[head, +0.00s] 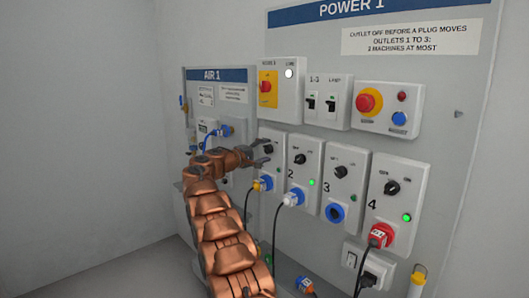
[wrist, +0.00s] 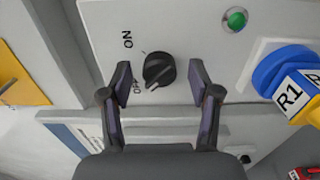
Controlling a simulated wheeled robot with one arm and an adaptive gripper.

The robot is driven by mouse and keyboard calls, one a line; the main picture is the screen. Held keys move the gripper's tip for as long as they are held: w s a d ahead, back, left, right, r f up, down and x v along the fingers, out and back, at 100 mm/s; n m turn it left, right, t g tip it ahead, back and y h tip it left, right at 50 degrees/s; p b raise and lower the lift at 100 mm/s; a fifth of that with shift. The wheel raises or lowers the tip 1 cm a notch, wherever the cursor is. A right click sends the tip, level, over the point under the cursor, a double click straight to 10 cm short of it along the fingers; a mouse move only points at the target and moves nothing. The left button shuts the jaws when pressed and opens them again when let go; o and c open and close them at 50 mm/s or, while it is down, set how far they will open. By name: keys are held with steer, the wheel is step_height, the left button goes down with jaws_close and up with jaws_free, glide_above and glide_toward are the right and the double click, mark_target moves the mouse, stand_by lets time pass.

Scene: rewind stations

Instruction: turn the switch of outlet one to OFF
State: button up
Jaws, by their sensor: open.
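Outlet one's switch is a black rotary knob (wrist: 159,69) on a light grey box (wrist: 200,25), with ON and OFF printed beside it. A ridge slants across the knob, its lower-left end towards OFF; I cannot tell surely which end is the pointer. In the head view the knob (head: 268,149) is partly behind my gripper. My gripper (wrist: 160,72) is open, one finger on each side of the knob with gaps showing. It also shows in the head view (head: 262,153). A green lamp (wrist: 236,19) sits beside the knob; whether it is lit is unclear.
A yellow plug (head: 262,184) marked R1 sits in outlet one's blue socket. Outlet two (head: 303,160), outlet three (head: 344,172) and outlet four (head: 397,190) stand to the right. Switch boxes, including a red button (head: 367,102), are above. Cables hang below.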

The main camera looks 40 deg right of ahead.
steer(key=shift+a, duration=0.15)
steer(key=a, duration=1.1)
steer(key=shift+w+a, duration=0.15)
steer(key=shift+a, duration=0.2)
steer(key=s+a+f+y+p, duration=0.3)
steer(key=s+a+y, duration=0.3)
steer(key=s+a, duration=0.7)
steer(key=s+a+f+g+y+p, duration=0.1)
steer(key=s+a+f+y+p, duration=0.2)
steer(key=s+a, duration=1)
steer(key=s+a+f+y+p, duration=0.3)
steer(key=s+a+y, duration=0.6)
steer(key=s, duration=1.4)
steer(key=a+p, duration=0.2)
steer(key=a, duration=0.2)
steer(key=shift+s+a+f+p, duration=0.3)
steer(key=shift+a+f+p, duration=0.05)
steer(key=shift+f+p, duration=0.05)
